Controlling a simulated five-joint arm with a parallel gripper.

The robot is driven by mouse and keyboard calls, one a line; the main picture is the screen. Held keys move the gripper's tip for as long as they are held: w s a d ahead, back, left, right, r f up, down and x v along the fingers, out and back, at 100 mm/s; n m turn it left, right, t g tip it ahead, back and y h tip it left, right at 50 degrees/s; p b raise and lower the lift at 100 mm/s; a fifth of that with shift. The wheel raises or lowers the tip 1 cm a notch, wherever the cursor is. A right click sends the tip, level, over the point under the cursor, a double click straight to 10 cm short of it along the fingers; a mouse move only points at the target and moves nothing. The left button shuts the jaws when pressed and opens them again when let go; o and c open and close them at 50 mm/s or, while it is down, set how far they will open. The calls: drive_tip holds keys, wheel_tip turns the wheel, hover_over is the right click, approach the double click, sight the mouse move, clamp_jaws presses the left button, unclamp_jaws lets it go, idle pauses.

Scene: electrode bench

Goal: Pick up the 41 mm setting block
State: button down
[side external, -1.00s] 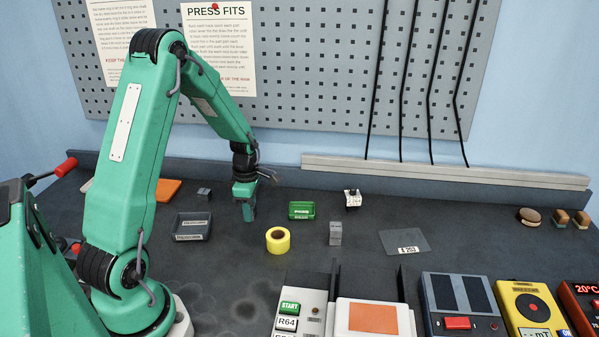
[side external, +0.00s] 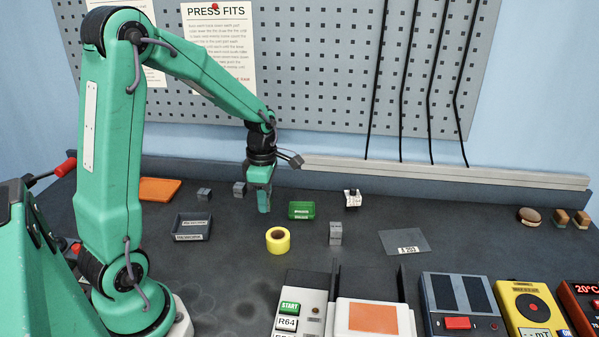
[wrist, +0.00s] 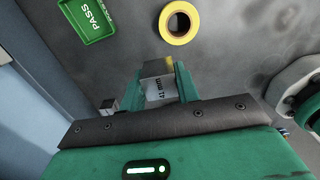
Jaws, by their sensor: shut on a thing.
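The 41 mm setting block (wrist: 157,88) is a grey block with its "41 mm" label showing in the wrist view. It sits between the two green fingers of my gripper (wrist: 158,82), which is shut on it. In the side view my gripper (side external: 264,200) hangs behind the yellow tape roll and left of the green tray. The held block cannot be made out there, and its height above the bench is hard to judge.
Two small grey blocks (side external: 204,194) (side external: 240,188) stand at the back left. A yellow tape roll (side external: 278,240), green PASS tray (side external: 301,210), grey labelled tray (side external: 192,227) and another grey block (side external: 335,233) are nearby. Instruments line the front right.

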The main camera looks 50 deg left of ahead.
drive_tip(key=shift+d+r, duration=0.45)
drive_tip(key=shift+d, duration=0.25)
drive_tip(key=shift+d+r, duration=0.4)
drive_tip(key=shift+d, duration=0.25)
drive_tip(key=shift+w, duration=0.1)
